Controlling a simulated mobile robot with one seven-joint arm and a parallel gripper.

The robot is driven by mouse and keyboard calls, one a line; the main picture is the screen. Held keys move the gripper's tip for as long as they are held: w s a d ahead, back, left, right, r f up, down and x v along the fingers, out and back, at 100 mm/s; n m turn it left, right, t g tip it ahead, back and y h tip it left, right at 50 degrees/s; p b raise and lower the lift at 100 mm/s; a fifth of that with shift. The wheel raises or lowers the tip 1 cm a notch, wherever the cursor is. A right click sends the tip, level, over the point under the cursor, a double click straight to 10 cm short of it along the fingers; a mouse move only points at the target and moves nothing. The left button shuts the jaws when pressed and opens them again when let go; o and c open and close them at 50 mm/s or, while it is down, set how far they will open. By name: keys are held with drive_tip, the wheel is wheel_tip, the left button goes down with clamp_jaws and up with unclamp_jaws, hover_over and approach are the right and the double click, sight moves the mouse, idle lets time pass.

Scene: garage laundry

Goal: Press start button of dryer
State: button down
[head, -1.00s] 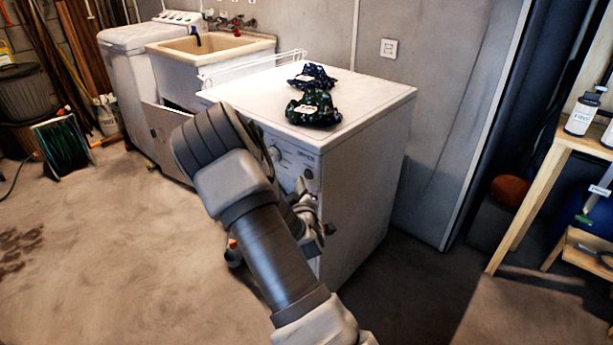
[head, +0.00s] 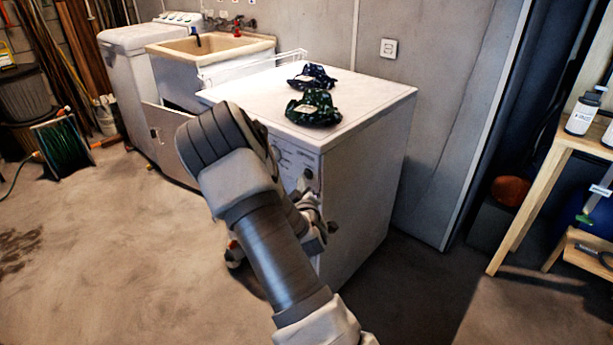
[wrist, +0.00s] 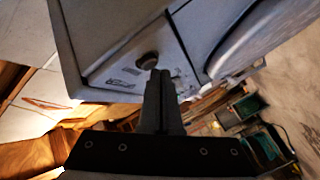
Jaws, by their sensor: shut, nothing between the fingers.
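The white dryer (head: 365,150) stands in the middle of the head view, with its control panel (head: 291,158) on the front face, partly hidden by my arm. In the wrist view, the panel (wrist: 110,68) shows a dark round button or knob (wrist: 147,60) and printed marks. My gripper (wrist: 161,73) is shut and empty, its fingertips just beside and below that round part. I cannot tell whether they touch the panel. In the head view, my gripper (head: 304,187) is near the panel's right end, mostly behind my arm.
Two dark patterned cloth items, a near one (head: 313,108) and a far one (head: 312,77), lie on the dryer top. A sink (head: 215,55) and a washer (head: 125,75) stand at left. A wooden shelf (head: 540,180) stands at right. The floor at left is open.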

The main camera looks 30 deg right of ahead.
drive_tip(key=shift+w+d, duration=0.1)
drive_tip(key=shift+d, duration=0.25)
idle(0.5)
drive_tip(key=shift+a, duration=0.1)
drive_tip(key=shift+s+a+b, duration=0.3)
drive_tip(key=shift+a+b, duration=0.05)
drive_tip(key=shift+a, duration=0.35)
drive_tip(key=a, duration=0.1)
drive_tip(key=s+a, duration=0.1)
drive_tip(key=a, duration=0.2)
drive_tip(key=shift+s+a, duration=0.35)
idle(0.7)
